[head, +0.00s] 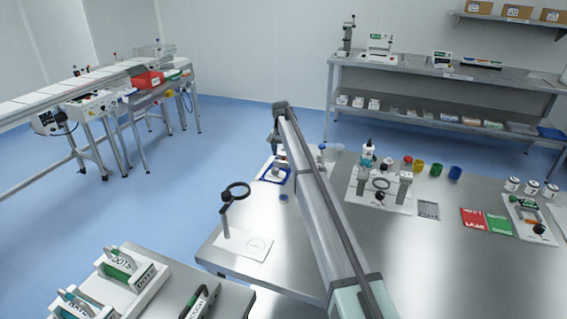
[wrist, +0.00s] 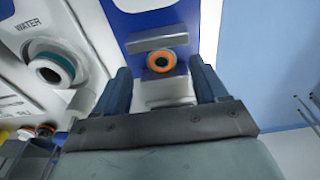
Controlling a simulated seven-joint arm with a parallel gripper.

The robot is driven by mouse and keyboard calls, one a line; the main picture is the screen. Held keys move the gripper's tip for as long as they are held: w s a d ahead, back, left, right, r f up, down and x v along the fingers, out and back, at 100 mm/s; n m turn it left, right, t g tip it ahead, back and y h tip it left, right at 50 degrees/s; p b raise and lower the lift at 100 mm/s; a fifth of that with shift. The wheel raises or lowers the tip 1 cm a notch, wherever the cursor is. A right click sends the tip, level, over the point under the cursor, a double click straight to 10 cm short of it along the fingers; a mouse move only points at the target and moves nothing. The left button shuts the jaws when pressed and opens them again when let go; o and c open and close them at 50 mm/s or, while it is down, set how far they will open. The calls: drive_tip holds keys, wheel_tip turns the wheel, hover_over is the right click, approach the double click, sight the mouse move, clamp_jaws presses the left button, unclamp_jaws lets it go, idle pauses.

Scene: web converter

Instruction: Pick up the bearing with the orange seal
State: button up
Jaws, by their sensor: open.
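My gripper (wrist: 160,67) is open, with one dark blue finger on each side of the bearing in the picture. I cannot tell how much depth lies between the fingertips and the bearing. In the head view my arm reaches to a blue-edged tray (head: 262,175) at the table's far left edge. The bearing cannot be made out there.
In the wrist view a grey bar (wrist: 157,41) lies just beyond the bearing. A round part with a teal ring (wrist: 50,66) sits left, near a "WATER" label. In the head view a magnifier (head: 236,191) and a white fixture (head: 380,190) stand on the table (head: 330,260).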

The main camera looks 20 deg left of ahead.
sight(284, 159)
drive_tip(key=f, duration=0.3)
drive_tip(key=shift+w+a+f, duration=0.1)
drive_tip(key=shift+w+f, duration=0.05)
drive_tip(key=shift+w, duration=0.15)
drive_tip(key=c, duration=1.2)
